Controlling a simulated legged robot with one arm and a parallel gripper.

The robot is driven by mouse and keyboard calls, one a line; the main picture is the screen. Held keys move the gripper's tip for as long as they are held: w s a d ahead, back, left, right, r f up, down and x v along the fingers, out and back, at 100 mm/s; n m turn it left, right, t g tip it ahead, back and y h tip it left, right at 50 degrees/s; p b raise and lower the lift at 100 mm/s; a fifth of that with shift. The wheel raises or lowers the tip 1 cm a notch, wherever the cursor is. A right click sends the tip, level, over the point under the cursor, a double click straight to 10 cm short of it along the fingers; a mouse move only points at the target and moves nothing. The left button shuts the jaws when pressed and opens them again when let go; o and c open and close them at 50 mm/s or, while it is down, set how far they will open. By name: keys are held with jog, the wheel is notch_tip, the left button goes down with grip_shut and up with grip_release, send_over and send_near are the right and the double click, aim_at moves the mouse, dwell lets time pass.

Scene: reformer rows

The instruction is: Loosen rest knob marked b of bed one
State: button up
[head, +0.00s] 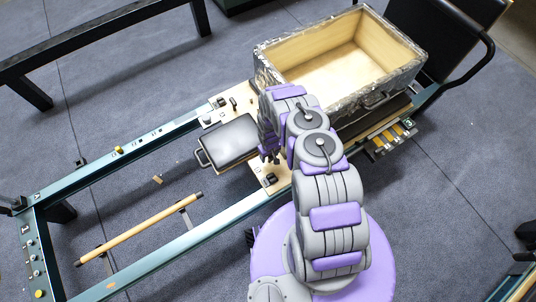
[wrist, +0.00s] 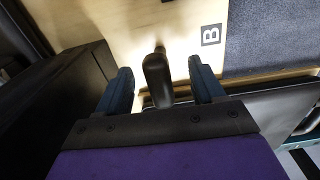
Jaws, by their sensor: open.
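In the wrist view a dark rounded knob (wrist: 157,78) stands up from a pale wooden board (wrist: 120,22). A black-and-white label B (wrist: 211,35) is on the board to its right. My gripper (wrist: 160,84) is open, with one finger on each side of the knob; I cannot tell whether either touches it. In the head view my gripper (head: 268,150) is over the board beside the dark padded rest (head: 230,142) of the teal-railed bed (head: 150,150). The B label is not visible there.
An open wooden box (head: 292,80) with a worn silvery outside sits on the bed, close beyond my arm. A small dark fitting (head: 270,179) is on the board's near side. A wooden bar (head: 140,228) lies between the rails.

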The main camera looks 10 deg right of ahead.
jog(key=shift+r, duration=0.15)
jog(key=shift+r+p, duration=1.9)
jog(key=shift+r, duration=1.55)
jog(key=shift+f, duration=0.1)
